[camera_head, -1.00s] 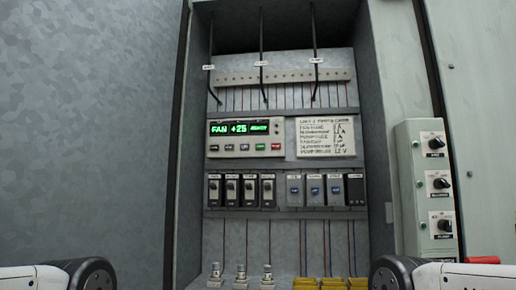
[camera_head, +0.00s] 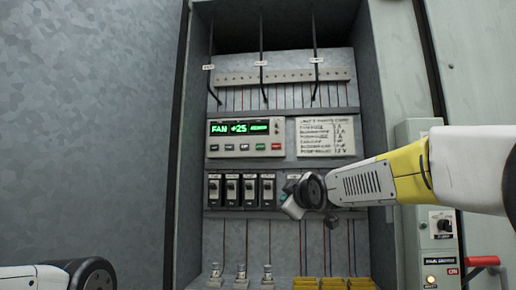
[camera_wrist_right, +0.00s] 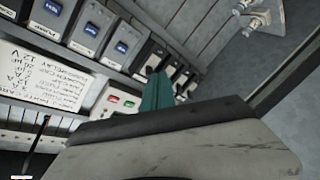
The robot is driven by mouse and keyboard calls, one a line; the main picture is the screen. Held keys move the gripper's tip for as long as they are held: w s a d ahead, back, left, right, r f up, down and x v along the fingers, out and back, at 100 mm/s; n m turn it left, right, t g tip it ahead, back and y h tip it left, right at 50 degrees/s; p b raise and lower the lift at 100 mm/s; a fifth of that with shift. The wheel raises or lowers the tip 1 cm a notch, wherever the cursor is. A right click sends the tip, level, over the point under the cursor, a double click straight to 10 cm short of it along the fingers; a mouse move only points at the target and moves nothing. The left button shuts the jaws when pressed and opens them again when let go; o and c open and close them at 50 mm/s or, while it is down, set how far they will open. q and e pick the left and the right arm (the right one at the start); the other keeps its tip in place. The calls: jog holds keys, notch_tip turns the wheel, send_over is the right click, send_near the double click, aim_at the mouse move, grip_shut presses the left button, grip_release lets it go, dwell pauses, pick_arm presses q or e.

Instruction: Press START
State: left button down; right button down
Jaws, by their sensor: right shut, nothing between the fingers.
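The controller (camera_head: 218,132) is a pale box with a green display reading about "FAN +25". It has a row of small buttons, among them a green button (camera_head: 260,147) and a red button (camera_head: 276,147); their labels are too small to read. My right gripper (camera_wrist_right: 155,90) has teal fingers, shut and empty. In the head view it is below and right of the buttons, apart from them as far as I can tell. My left gripper is out of view.
Dark switches (camera_head: 249,190) line the shelf below the controller; blue-marked ones (camera_wrist_right: 94,29) are behind my right arm. A handwritten card (camera_head: 325,136) is beside the controller. A knob box (camera_head: 410,240) with a red handle (camera_head: 482,262) stands right.

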aim_at(261, 147)
jog(key=w+a+r+n+t+y, duration=0.3)
jog(key=r+n, duration=0.3)
jog(key=r, duration=0.3)
jog(key=w+a+r+n+t+y, duration=0.2)
jog(key=w+a+r+n+y, duration=0.2)
jog(key=r, duration=0.5)
jog(key=shift+w+a+n+t, duration=0.4)
jog(key=shift+w+a+n, duration=0.1)
jog(key=shift+w+n, duration=0.5)
jog(key=shift+s, duration=0.1)
jog(key=shift+w+d, duration=0.25)
jog(key=shift+w, duration=1.2)
jog(key=shift+w+d, duration=0.3)
jog(key=shift+w, duration=1.15)
jog(key=shift+w+d, duration=0.25)
jog(key=shift+w, duration=1.2)
jog(key=shift+w, duration=0.1)
jog(key=shift+w, duration=0.3)
